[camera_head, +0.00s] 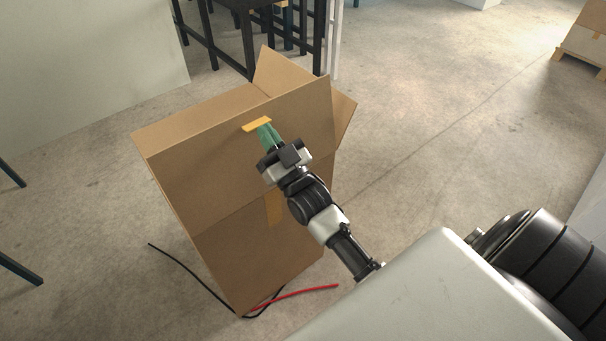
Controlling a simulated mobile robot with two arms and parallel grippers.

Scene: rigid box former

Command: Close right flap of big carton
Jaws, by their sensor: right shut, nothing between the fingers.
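The big brown carton (262,250) stands on the floor left of the middle, with its top flaps up. The broad near flap (205,175) stands upright, with a strip of yellow tape (256,124) near its top edge. A right flap (343,120) leans outward behind the near flap's right end. Another flap (275,72) sticks up at the far corner. My right gripper (267,136) is shut and empty, with green fingertips in front of the near flap, just below the tape. I cannot tell whether they touch it. The carton's inside is mostly hidden. My left gripper is not in view.
Red (300,296) and black (185,268) cables lie on the floor by the carton's base. A black table frame (245,40) stands behind. A pale wall panel (80,60) is at left. A pallet with a box (585,40) stands far right. Floor right of the carton is clear.

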